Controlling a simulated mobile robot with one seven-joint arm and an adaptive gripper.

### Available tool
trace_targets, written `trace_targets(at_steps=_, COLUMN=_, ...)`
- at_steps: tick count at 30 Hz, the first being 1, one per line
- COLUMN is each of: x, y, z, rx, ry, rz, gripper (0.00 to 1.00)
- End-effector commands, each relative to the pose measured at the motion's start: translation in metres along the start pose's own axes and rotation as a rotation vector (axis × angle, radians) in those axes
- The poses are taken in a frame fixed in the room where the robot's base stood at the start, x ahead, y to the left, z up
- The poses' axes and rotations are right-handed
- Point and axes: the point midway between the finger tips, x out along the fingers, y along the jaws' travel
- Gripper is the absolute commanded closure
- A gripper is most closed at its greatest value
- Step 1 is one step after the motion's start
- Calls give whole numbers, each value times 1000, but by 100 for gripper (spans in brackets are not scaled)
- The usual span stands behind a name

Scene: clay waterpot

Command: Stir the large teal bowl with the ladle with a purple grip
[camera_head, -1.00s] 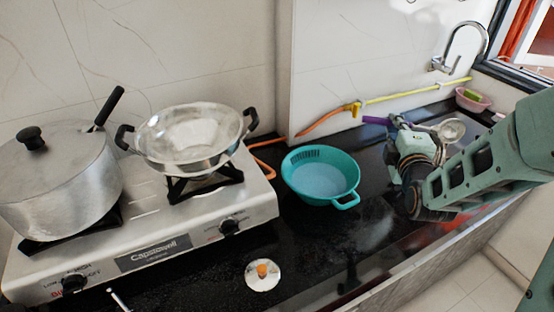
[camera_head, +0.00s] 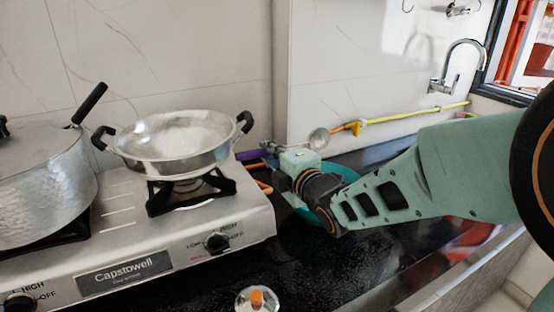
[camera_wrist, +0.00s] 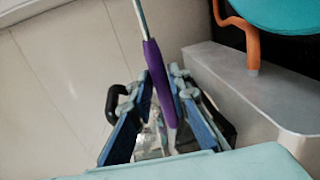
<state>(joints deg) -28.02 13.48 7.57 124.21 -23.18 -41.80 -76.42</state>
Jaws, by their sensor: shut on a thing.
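The ladle's purple grip (camera_wrist: 159,82) is between the fingers of my gripper (camera_wrist: 158,90), which is shut on it in the wrist view. In the head view the purple grip (camera_head: 250,154) points left, and the metal ladle head (camera_head: 318,138) is up to the right, in front of the wall. A part of the teal bowl (camera_wrist: 290,12) shows at the top right of the wrist view. The ladle head is out of the wrist view.
A silver stove (camera_head: 120,250) stands left, with a two-handled metal pan (camera_head: 170,160) and a large pot (camera_head: 45,205) on it. An orange hose (camera_wrist: 253,50) runs between stove and bowl.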

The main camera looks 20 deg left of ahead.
Motion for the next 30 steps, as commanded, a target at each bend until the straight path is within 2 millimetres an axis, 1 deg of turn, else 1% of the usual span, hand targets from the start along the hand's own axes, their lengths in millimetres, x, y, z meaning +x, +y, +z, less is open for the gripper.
trace_targets(at_steps=1, x=0, y=4, z=0, rx=0, ry=1, rz=-4, gripper=100)
trace_targets(at_steps=8, x=2, y=8, z=0, rx=1, ry=0, rz=-60, gripper=100)
trace_targets(at_steps=30, x=9, y=8, z=0, rx=-1, ry=1, rz=-289, gripper=100)
